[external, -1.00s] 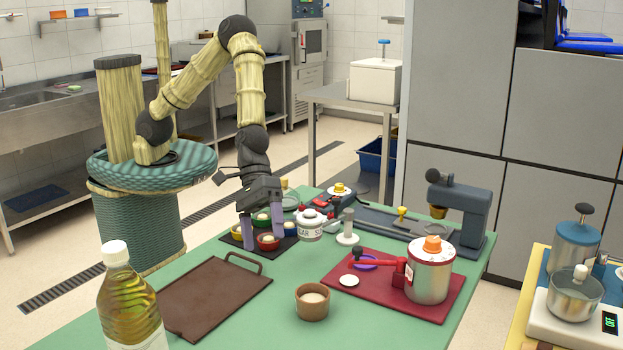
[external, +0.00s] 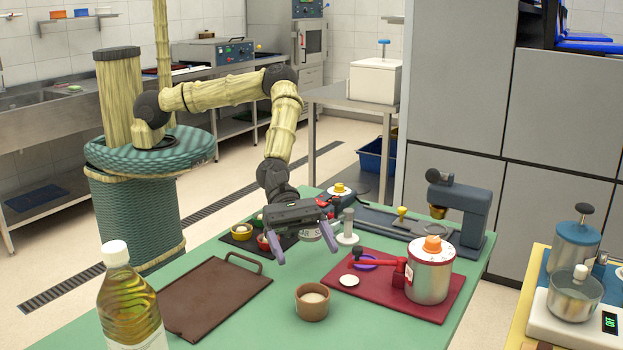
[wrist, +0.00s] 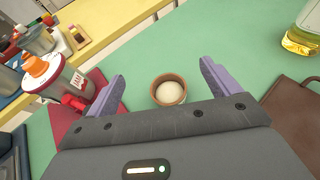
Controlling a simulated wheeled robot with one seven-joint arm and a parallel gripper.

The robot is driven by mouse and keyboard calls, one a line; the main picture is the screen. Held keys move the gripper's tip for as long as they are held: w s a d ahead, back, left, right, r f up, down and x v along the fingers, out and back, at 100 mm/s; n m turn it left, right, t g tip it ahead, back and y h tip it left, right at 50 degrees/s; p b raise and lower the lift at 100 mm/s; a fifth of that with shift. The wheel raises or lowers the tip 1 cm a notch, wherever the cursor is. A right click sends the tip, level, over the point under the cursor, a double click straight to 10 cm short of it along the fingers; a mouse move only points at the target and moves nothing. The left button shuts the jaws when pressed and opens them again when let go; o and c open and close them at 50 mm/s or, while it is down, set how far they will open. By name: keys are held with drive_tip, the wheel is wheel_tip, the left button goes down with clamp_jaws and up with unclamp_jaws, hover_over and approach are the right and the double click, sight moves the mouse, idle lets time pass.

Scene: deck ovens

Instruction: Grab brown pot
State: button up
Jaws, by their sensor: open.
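The brown pot (external: 312,304) is a small round bowl with pale contents, upright on the green table between the brown board and the red mat. In the wrist view the pot (wrist: 155,91) lies between my two finger tips, farther out from them. My gripper (external: 303,254) is open and empty, with purple fingers, above the table and behind the pot in the external view. The gap between its fingers also shows in the wrist view (wrist: 162,80).
A brown board (external: 213,297) with a handle lies left of the pot. A red mat (external: 440,308) with a steel jam pot (external: 430,272) is at right. An oil bottle (external: 130,305) stands front left. A sugar jar is partly hidden behind my gripper. Green table surface is clear around the pot.

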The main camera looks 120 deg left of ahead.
sight(311, 291)
drive_tip(key=shift+f+p, duration=0.3)
drive_tip(key=shift+f, duration=1.45)
drive_tip(key=shift+f, duration=0.2)
wheel_tip(311, 291, down, 3)
drive_tip(key=shift+w+d+f+p, duration=0.15)
drive_tip(key=shift+p, duration=0.3)
drive_tip(key=shift+x, duration=1.3)
drive_tip(key=c, duration=1.2)
